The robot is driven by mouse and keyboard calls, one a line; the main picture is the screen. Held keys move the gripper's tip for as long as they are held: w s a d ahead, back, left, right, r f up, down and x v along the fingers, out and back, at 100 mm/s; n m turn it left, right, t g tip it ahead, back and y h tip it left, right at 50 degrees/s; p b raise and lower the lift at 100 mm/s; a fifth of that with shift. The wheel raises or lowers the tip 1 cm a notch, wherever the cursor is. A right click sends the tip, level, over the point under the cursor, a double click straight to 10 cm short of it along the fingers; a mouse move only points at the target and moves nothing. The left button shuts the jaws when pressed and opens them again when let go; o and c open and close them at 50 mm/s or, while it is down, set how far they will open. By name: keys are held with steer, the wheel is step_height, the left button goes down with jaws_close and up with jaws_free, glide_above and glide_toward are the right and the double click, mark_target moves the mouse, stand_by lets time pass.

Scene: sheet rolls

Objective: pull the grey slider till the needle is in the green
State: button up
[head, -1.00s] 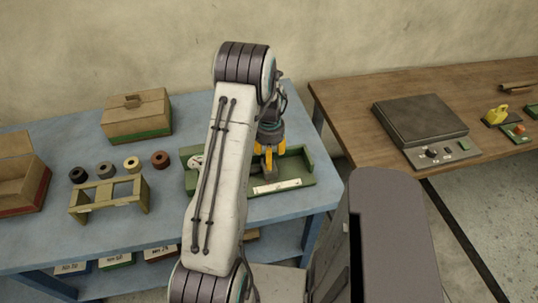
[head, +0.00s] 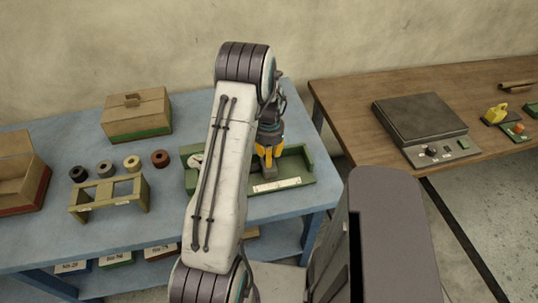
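A green tray-like fixture (head: 301,168) lies on the blue table, with a pale label strip (head: 277,186) along its front. A small round pale dial (head: 195,161) shows at its left end, partly hidden by my arm; its needle and green zone are too small to read. My gripper (head: 268,156) points down over the middle of the fixture. A small grey piece (head: 268,158), which looks like the slider, shows at its yellow fingers. I cannot tell whether the fingers are closed on it.
Several dark, grey and tan rolls (head: 132,163) stand left of the fixture, behind an olive rack (head: 110,194). Cardboard boxes (head: 137,117) stand at the back and far left. A brown table (head: 350,100) on the right carries a scale-like device (head: 420,118). A gap separates the tables.

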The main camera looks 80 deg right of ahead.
jaws_close()
steer(key=shift+d, duration=0.1)
steer(key=s, duration=0.1)
steer(key=s+d, duration=0.1)
steer(key=s, duration=0.2)
steer(key=shift+d+b, duration=0.3)
steer(key=shift+b, duration=0.1)
steer(key=o, duration=1)
jaws_free()
steer(key=shift+c, duration=0.2)
